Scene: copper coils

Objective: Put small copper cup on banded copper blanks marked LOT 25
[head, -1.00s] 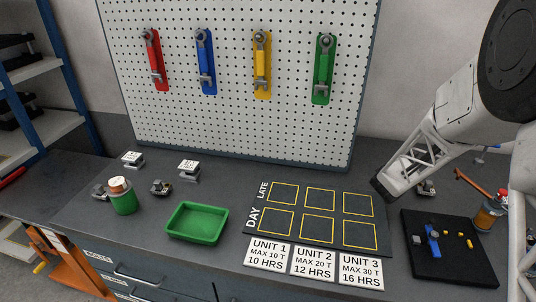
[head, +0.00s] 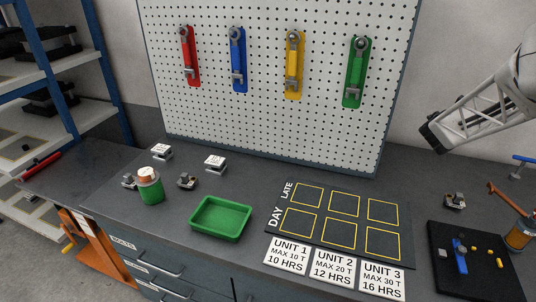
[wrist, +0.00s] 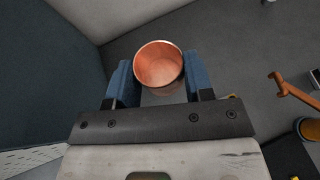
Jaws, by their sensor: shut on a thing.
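The small copper cup (wrist: 159,66) is held between the two blue fingers of my gripper (wrist: 158,78) in the wrist view; its open mouth faces the camera. In the head view my gripper (head: 431,136) is above the right side of the bench, in front of the wall, and the cup cannot be made out. Two small blocks with white labels, one at the left (head: 161,151) and one nearer the pegboard's middle (head: 215,162), stand on the bench. Their lettering is too small to read, so I cannot tell which thing is LOT 25.
A green can with a copper-coloured top (head: 150,190), small metal pieces (head: 187,181) and a green tray (head: 221,218) stand at left. A marked board (head: 337,219) lies mid-bench. A black mat (head: 478,285) with small parts and an amber jar (head: 519,236) are at right.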

